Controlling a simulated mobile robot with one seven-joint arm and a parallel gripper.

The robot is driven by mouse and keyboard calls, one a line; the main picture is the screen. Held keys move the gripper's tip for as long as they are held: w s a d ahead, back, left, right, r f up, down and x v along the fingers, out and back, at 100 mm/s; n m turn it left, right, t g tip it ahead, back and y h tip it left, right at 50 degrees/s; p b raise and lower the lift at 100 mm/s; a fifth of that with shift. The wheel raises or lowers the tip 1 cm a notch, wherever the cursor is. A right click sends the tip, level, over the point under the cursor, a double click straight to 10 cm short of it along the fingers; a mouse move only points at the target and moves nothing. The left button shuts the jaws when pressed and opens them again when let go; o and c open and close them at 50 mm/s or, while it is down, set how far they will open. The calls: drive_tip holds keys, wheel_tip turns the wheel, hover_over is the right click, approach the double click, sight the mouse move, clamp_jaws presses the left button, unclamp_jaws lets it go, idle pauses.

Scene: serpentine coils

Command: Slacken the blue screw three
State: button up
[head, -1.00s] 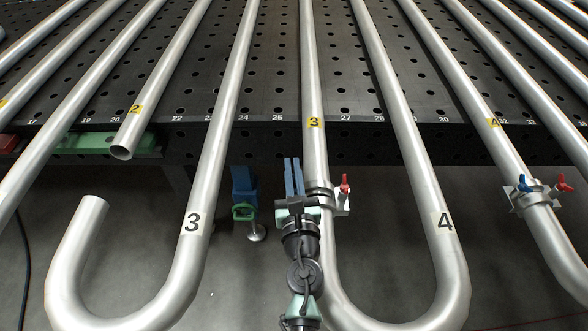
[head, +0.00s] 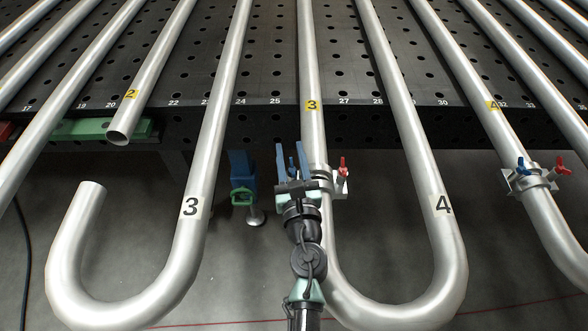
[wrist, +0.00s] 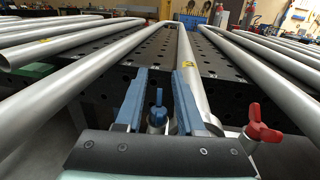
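The blue screw three (head: 292,166) is on the clamp (head: 322,182) around the pipe with the yellow 3 label. It also shows in the wrist view (wrist: 157,106), upright with a winged head. My gripper (head: 292,147) has blue fingers and is open. In the wrist view my gripper (wrist: 160,71) has one finger on each side of the blue screw, with narrow gaps between. The screw's lower part is partly hidden behind my gripper body. A red screw (head: 343,167) is on the right side of the same clamp, and it shows in the wrist view (wrist: 261,130).
The pipe (head: 313,125) runs beside my right finger. A perforated black table (head: 260,125) lies beyond. Another clamp (head: 526,180) with blue and red screws is at the right. A blue and green table clamp (head: 243,185) stands to the left. Curved pipe ends flank my arm.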

drive_tip(key=s+d+b, duration=0.1)
drive_tip(key=s, duration=1.1)
drive_tip(key=shift+s+d, duration=0.3)
drive_tip(key=shift+d, duration=0.05)
